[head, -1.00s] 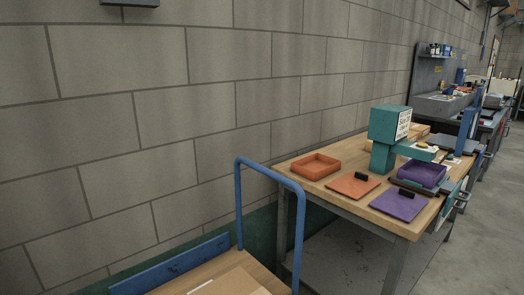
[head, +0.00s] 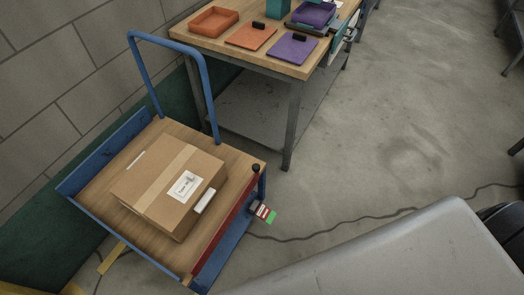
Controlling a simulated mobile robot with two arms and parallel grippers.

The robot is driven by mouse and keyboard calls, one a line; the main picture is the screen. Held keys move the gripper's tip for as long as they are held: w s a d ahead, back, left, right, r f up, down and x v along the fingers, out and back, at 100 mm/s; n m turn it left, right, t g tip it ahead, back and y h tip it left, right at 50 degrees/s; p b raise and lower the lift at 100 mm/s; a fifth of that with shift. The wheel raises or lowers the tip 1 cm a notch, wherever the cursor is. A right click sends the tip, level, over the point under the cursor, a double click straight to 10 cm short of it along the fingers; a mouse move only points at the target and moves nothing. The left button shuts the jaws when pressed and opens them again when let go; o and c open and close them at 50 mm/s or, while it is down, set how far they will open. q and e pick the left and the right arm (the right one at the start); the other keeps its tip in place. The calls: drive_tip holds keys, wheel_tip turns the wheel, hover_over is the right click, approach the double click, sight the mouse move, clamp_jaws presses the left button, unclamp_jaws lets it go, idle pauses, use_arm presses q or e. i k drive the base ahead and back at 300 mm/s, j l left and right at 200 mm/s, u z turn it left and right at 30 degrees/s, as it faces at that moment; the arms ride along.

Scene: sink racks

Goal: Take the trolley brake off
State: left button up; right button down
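The trolley stands at the lower left of the head view, with a wooden deck (head: 235,160), a blue push handle (head: 206,90) and blue edging. A short upright lever with a black knob (head: 255,169) is at its right corner, beside the end of a red strip (head: 226,226). Just below the lever is a small tag or pedal with red, white and green parts (head: 264,212); I cannot tell which is the brake. A taped cardboard box (head: 158,181) with a white label lies on the deck. Neither gripper is in view.
A workbench (head: 290,65) stands behind the trolley with an orange tray (head: 213,22), an orange plate (head: 250,37) and a purple plate (head: 292,48). A dark cable (head: 330,236) runs across the floor. A yellow bar (head: 111,257) lies by the trolley's lower left.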

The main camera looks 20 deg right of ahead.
sight(267, 215)
drive_tip(key=k+l, duration=0.3)
drive_tip(key=l, duration=0.15)
drive_tip(key=k+l+z, duration=0.1)
drive_tip(key=k+l, duration=0.25)
